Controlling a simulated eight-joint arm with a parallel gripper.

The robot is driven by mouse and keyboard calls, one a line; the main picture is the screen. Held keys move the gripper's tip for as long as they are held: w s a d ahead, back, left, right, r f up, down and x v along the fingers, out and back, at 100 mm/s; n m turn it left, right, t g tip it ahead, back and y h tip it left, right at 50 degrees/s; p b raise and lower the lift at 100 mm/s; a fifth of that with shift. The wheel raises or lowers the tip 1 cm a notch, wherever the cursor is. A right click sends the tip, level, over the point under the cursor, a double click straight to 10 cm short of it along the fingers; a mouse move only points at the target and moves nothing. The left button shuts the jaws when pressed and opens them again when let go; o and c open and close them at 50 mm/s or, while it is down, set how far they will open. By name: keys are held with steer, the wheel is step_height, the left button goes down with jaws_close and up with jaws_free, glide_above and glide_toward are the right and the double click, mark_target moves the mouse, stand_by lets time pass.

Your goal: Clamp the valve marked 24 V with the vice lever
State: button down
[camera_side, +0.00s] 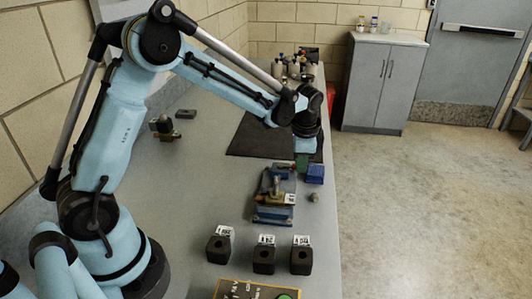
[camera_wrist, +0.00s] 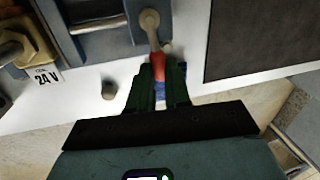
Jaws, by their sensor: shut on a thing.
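The blue vice (camera_side: 272,215) stands on the bench, and part of it shows at the top of the wrist view (camera_wrist: 97,28). A brass valve (camera_wrist: 20,45) sits at the vice with a white tag (camera_wrist: 46,76) reading 24 V; the valve also shows in the side view (camera_side: 268,186). The vice lever (camera_wrist: 157,62) has a round grey pivot, a red grip and a blue end. My gripper (camera_wrist: 158,88) is shut on the lever's grip, with its dark green fingers on both sides. The jaw contact on the valve is unclear.
Three black blocks with tags, the middle one (camera_side: 264,259) included, stand in front of the vice. A yellow panel (camera_side: 232,288) lies nearer. A blue block (camera_side: 315,174) and small grey knob (camera_side: 313,197) are right of the vice. A dark mat (camera_side: 246,137) lies behind.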

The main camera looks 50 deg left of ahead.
steer(key=c, duration=1.1)
jaws_free()
steer(key=shift+r, duration=0.1)
steer(key=r, duration=0.4)
steer(key=s+d+r, duration=0.1)
steer(key=r, duration=0.6)
steer(key=shift+s+d+r, duration=0.25)
steer(key=shift+d+r, duration=0.1)
steer(key=shift+d, duration=0.05)
steer(key=s+n+t, duration=0.2)
steer(key=s, duration=0.3)
steer(key=s+d+f+n+t+h, duration=0.1)
steer(key=s+n+t, duration=0.1)
steer(key=s, duration=0.4)
steer(key=s+d+n+t, duration=0.1)
steer(key=s+n, duration=0.3)
steer(key=s, duration=0.1)
steer(key=shift+s+f+t+h, duration=0.15)
steer(key=shift+f+t+h, duration=0.15)
steer(key=shift+t, duration=0.1)
